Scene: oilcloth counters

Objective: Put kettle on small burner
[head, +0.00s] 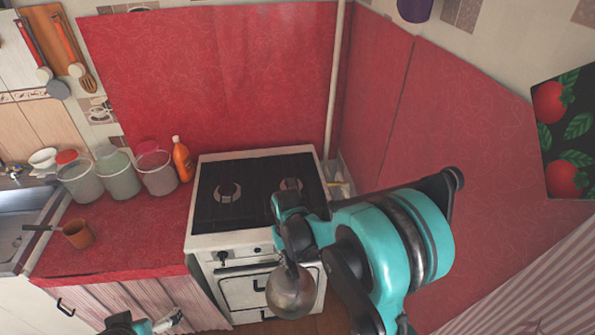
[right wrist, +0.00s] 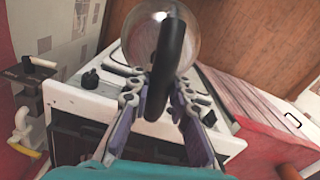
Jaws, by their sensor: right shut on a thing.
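The kettle (head: 291,292) is a rounded, shiny metal pot hanging in front of the stove, low and right of its middle. My right gripper (head: 290,252) is shut on its black handle (right wrist: 166,62); the right wrist view shows the handle between the fingers (right wrist: 163,98) and the round body (right wrist: 146,38) beyond. The white stove (head: 212,238) has a dark top with a left burner (head: 228,191) and a right burner (head: 290,185), the latter partly near my arm. I cannot tell which burner is smaller. Only part of my left gripper (head: 135,325) shows at the bottom edge.
A red counter (head: 130,235) left of the stove holds several jars, an orange bottle (head: 183,160) and a brown mug (head: 78,234). A sink (head: 15,225) lies farther left. A white pipe (head: 335,80) and red wall stand behind. The left burner is clear.

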